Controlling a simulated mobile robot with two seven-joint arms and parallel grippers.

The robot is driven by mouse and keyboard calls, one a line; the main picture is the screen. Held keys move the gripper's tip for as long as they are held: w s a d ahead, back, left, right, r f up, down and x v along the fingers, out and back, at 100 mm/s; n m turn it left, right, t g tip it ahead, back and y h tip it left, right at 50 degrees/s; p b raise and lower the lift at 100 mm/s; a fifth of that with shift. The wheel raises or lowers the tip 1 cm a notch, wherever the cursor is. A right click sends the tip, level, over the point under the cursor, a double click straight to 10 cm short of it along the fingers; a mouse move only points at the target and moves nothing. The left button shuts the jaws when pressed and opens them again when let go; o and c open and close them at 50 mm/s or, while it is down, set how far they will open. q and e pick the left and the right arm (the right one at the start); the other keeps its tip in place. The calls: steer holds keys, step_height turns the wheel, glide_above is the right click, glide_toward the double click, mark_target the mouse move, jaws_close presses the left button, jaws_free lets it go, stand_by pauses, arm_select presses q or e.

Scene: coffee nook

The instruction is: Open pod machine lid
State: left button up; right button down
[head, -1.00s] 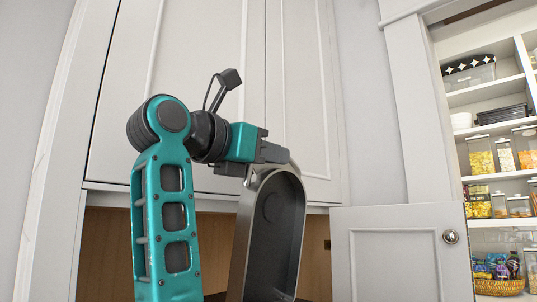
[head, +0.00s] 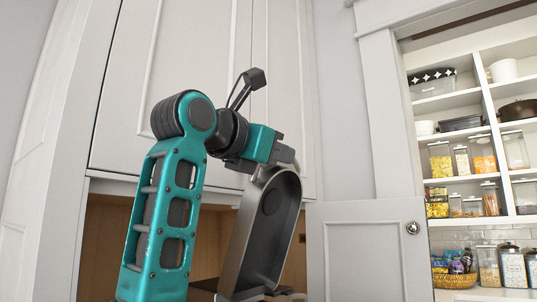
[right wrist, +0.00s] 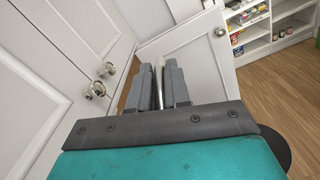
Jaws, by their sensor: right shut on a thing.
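The pod machine lid (head: 290,222) is a grey metal, round-topped shell. It stands raised and steep in the head view, leaning to the right, with its hollow dark inner side showing. Dark machine parts (head: 285,296) show at its foot; most of the machine is below the picture. My right gripper (head: 288,163) is at the lid's top edge. In the right wrist view my right gripper (right wrist: 158,75) is shut on a thin silver edge of the lid (right wrist: 158,92) between its grey fingers. My left gripper is not in view.
Tall white cabinet doors (head: 205,80) stand close behind my arm, above a wooden niche (head: 105,250). A white panelled door (head: 365,255) with a knob stands to the right. Pantry shelves (head: 470,190) with jars and a basket (head: 454,280) lie beyond it.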

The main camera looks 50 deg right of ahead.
steer(key=c, duration=1.1)
jaws_free()
steer(key=shift+c, duration=0.2)
steer(key=shift+a, duration=0.15)
steer(key=s+a, duration=0.1)
steer(key=a, duration=1.1)
steer(key=shift+a+b, duration=0.35)
steer(key=shift+b, duration=0.05)
